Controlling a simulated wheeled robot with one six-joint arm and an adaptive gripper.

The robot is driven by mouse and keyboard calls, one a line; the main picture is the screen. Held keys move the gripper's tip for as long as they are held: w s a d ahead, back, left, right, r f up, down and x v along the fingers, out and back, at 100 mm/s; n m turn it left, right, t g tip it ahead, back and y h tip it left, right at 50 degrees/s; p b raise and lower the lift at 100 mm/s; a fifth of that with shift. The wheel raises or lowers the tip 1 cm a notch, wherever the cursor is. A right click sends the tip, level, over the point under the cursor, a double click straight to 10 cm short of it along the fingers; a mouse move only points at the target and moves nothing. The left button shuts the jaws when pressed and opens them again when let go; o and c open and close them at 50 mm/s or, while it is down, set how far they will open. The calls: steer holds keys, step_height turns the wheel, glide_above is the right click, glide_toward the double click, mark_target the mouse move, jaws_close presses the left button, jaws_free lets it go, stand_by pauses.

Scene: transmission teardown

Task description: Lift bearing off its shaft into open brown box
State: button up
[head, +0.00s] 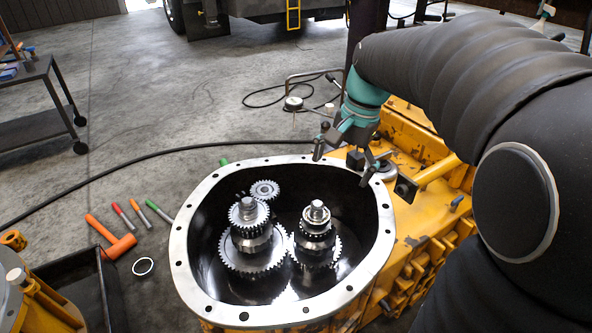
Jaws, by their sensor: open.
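Two upright gear shafts stand inside the open transmission housing (180,255). The right shaft (316,212) has a bright ringed part (316,216) near its top that looks like a bearing, though I cannot be sure. The left shaft (248,208) carries stacked gears and collars. My gripper (341,170) is open and appears empty, above the far right rim of the housing, beyond and to the right of both shafts. A dark open box (108,290) is at the lower left, partly cut off by the housing part; I cannot tell that it is brown.
A small gear (264,190) sits at the back of the housing. An orange hammer (112,238), several coloured-handled tools and a metal ring (143,267) lie on the floor at left. A black cart (40,110) stands far left. A cable crosses the floor.

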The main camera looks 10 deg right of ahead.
mark_target(320, 209)
steer(key=w+d+f+m+g+y+b, duration=0.2)
steer(key=w+d+f+m, duration=0.15)
steer(key=w+f, duration=0.35)
steer(key=x, duration=0.2)
steer(key=b+x, duration=0.1)
steer(key=x, duration=0.2)
steer(key=w+x, duration=0.1)
steer(key=x, duration=0.1)
steer(key=shift+a+f, duration=0.2)
steer(key=shift+a, duration=0.2)
steer(key=shift+m, duration=0.25)
steer(key=shift+b+x, duration=0.85)
steer(key=shift+x, duration=1.75)
steer(key=shift+w, duration=0.2)
steer(key=c, duration=1.4)
